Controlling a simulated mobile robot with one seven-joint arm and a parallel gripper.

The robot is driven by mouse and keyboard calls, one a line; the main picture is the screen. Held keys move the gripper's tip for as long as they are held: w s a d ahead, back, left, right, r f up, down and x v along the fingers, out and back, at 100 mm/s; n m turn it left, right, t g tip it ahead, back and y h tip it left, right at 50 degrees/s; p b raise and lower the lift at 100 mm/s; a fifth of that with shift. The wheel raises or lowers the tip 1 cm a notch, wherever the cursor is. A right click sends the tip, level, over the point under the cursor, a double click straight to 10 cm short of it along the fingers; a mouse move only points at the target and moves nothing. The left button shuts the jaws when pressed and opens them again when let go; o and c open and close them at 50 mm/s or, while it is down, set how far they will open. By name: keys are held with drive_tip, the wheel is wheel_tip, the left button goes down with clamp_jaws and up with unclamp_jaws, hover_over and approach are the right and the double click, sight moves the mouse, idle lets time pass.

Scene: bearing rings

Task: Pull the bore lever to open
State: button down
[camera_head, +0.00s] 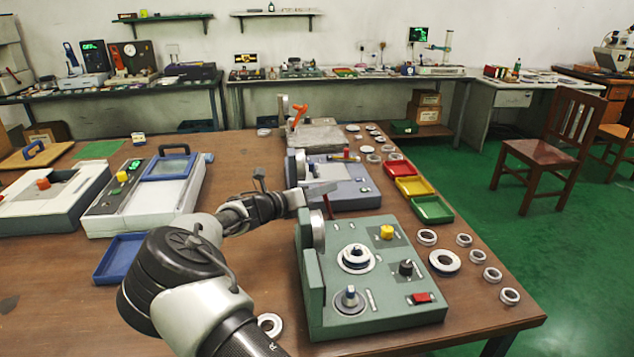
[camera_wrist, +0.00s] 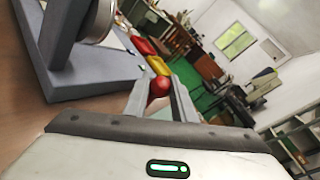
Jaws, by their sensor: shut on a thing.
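The lever shows in the wrist view as a red ball knob (camera_wrist: 158,86) between my two fingertips (camera_wrist: 158,92).
A green machine (camera_head: 385,300) with knobs and a ring stands in front. Red (camera_head: 400,178), yellow (camera_head: 413,196) and green (camera_head: 432,218) trays lie along the right edge. Loose rings (camera_head: 445,263) lie at right. A far machine has an orange lever (camera_head: 299,117). A blue tray (camera_head: 122,268) is left.

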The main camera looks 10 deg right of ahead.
drive_tip(key=d+m+g+y+p, duration=0.2)
drive_tip(key=d+m+y+p, duration=0.1)
drive_tip(key=d+y+p, duration=0.3)
drive_tip(key=shift+d+f+y+p, duration=0.4)
drive_tip(key=shift+d+p, duration=0.8)
drive_tip(key=shift+p, duration=0.8)
drive_tip(key=shift+s+f, duration=0.1)
drive_tip(key=c, duration=1.5)
unclamp_jaws()
drive_tip(key=v, duration=1.7)
drive_tip(key=shift+a, duration=0.1)
